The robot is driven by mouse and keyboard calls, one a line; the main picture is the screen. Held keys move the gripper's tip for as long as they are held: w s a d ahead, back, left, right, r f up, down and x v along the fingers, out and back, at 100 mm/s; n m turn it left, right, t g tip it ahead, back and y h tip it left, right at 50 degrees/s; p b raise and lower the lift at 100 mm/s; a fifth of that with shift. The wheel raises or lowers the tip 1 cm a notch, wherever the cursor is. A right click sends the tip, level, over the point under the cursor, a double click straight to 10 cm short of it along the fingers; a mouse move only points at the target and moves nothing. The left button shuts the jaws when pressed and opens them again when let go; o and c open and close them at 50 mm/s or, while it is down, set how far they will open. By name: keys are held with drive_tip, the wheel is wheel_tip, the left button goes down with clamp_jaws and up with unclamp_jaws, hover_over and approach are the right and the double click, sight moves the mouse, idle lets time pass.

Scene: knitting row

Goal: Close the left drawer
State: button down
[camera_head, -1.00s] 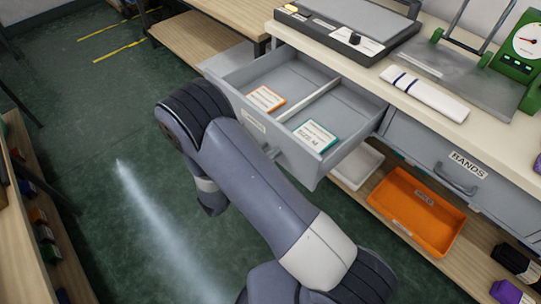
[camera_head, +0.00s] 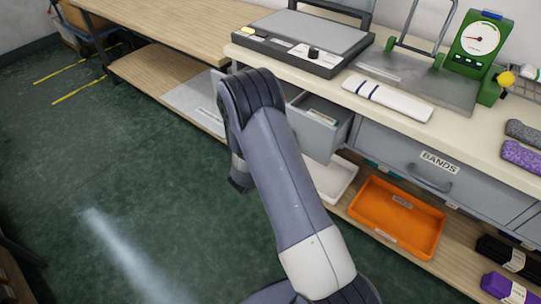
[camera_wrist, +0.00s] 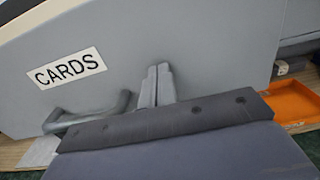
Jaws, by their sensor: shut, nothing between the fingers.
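The left drawer (camera_head: 322,141) is grey and still stands partly out of the bench, mostly behind my arm in the head view. In the wrist view its front (camera_wrist: 210,50) fills most of the picture, with a white CARDS label (camera_wrist: 67,69) and a grey bar handle (camera_wrist: 95,117). My gripper (camera_wrist: 157,72) is shut and empty, its fingertips up against the drawer front just right of the handle; exact contact is hard to tell. The gripper is hidden by my arm in the head view. A card box (camera_head: 320,117) shows inside the drawer.
The BANDS drawer (camera_head: 405,155) to the right is shut. An orange tray (camera_head: 395,215) and a white tray (camera_head: 333,180) sit on the shelf below. A scale, a press and a white folded strip (camera_head: 387,97) are on the bench top. The green floor at left is clear.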

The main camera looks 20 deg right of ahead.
drive_tip(key=b+x, duration=0.3)
drive_tip(key=x, duration=0.9)
drive_tip(key=shift+w+d+f, duration=0.1)
drive_tip(key=shift+w+d, duration=0.05)
drive_tip(key=shift+d, duration=0.15)
drive_tip(key=shift+w+d+b, duration=0.3)
drive_tip(key=shift+w+d, duration=0.05)
drive_tip(key=shift+d, duration=0.1)
drive_tip(key=shift+w+d+r, duration=0.1)
drive_tip(key=shift+r, duration=0.2)
